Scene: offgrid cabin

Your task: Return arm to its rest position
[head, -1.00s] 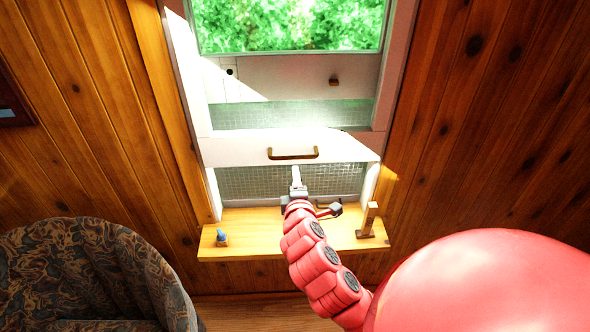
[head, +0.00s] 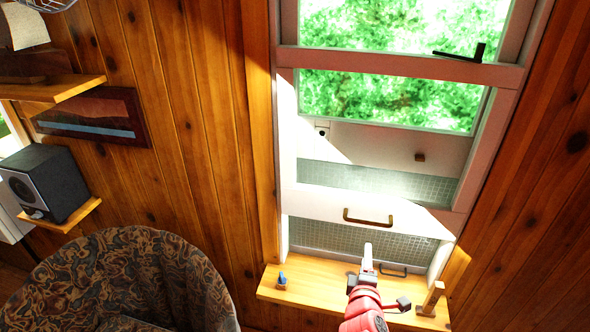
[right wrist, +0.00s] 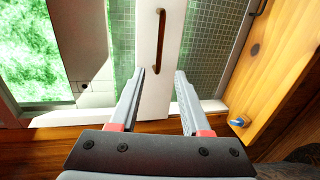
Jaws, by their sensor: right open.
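My right arm comes up from the bottom of the head view. Its gripper (head: 367,262) is in front of the window, above the wooden sill and a little below the brass handle (head: 368,217) on the white sash rail (head: 320,203). In the right wrist view the two fingers (right wrist: 160,72) are apart with nothing between them. They point at the rail, and its handle (right wrist: 158,33) lies beyond the fingertips, apart from them. My left gripper is not in view.
The sill (head: 318,290) holds a small blue-topped item (head: 282,280) at left and a wooden block (head: 432,298) at right. A patterned armchair (head: 130,270) stands at lower left. A speaker (head: 45,182) sits on a shelf at far left.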

